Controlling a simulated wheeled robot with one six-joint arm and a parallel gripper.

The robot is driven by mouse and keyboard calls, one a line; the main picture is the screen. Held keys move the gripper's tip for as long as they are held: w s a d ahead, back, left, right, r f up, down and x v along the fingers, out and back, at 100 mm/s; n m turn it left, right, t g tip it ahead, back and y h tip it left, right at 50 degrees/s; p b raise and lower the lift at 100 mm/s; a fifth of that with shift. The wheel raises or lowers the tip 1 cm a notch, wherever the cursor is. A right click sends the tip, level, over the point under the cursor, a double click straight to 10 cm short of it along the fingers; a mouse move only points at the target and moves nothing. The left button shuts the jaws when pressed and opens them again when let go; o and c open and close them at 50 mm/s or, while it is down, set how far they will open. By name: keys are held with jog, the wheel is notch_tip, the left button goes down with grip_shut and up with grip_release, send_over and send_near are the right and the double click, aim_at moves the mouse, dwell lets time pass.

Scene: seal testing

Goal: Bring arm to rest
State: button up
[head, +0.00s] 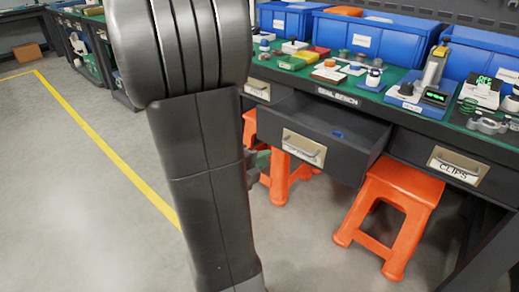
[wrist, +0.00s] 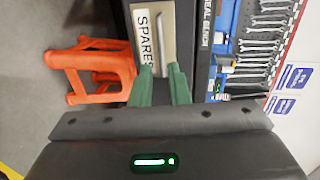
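In the wrist view, my gripper (wrist: 161,72) shows its two green fingers apart, with a gap between them. A drawer front labelled SPARES (wrist: 143,35) lies beyond the fingertips. Its metal handle (wrist: 159,45) lines up with the gap, and I cannot tell how far off it is. In the head view, my dark arm stands upright across the left middle and hides part of the bench. A small greenish part, perhaps my gripper, shows beside the arm, mostly hidden.
In the head view, a drawer (head: 345,158) of the bench stands pulled out, with a small blue item (head: 338,134) inside. The CLIPS drawer (head: 455,165) is shut. An orange stool (head: 393,205) stands below. Open floor (head: 80,190) lies to the left.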

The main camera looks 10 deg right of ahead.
aim_at(291, 146)
jog(key=b+x, duration=0.3)
jog(key=x, duration=1.1)
jog(key=shift+a, duration=0.1)
jog(key=shift+a+f, duration=0.1)
